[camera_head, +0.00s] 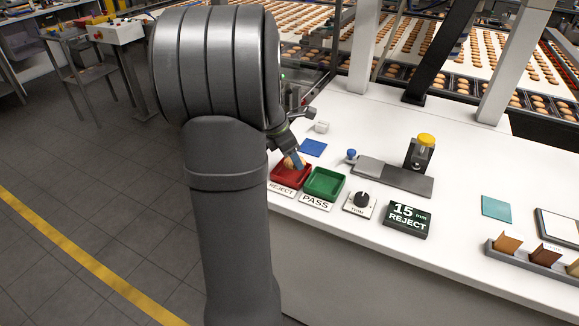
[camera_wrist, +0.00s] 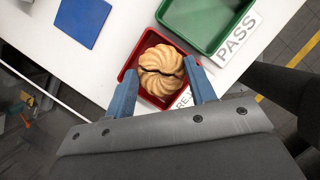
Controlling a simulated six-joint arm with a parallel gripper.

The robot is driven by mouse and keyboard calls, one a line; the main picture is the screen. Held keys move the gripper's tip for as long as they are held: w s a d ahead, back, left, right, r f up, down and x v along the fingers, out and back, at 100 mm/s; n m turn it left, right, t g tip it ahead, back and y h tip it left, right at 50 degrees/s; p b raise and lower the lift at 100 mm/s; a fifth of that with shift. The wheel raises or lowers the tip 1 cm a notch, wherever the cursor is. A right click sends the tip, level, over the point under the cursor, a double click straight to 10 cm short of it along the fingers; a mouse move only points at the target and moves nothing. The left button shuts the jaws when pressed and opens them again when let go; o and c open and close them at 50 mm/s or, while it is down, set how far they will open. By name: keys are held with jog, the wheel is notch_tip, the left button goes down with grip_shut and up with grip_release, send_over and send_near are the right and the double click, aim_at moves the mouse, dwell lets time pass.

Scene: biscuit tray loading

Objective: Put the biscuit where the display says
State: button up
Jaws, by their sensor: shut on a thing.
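The display (camera_head: 407,219) reads "15 mm REJECT". The red tray (camera_head: 291,179) has a REJECT label in front of it, and the green tray (camera_head: 324,186) to its right has a PASS label. The biscuit (camera_wrist: 161,72) is round, golden and ridged, with a dark line across its middle. In the wrist view it is between the blue fingers of my gripper (camera_wrist: 161,84), over or inside the red tray; I cannot tell whether it touches the floor. My gripper is shut on it. In the head view my arm partly hides the biscuit and gripper.
The green tray is empty. A blue square (camera_head: 313,147) lies behind the red tray. A dial box (camera_head: 359,204) and a gauge with a yellow knob (camera_head: 420,153) stand to the right. A wooden-swatch rack (camera_head: 528,255) sits far right.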

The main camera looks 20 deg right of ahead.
aim_at(286, 160)
jog(key=shift+w+a+f, duration=0.35)
jog(key=shift+w+f, duration=0.05)
jog(key=shift+w, duration=0.05)
jog(key=shift+f, duration=1.95)
jog(key=shift+f, duration=0.15)
jog(key=o, duration=0.4)
jog(key=v, duration=1.2)
jog(key=shift+d, duration=0.1)
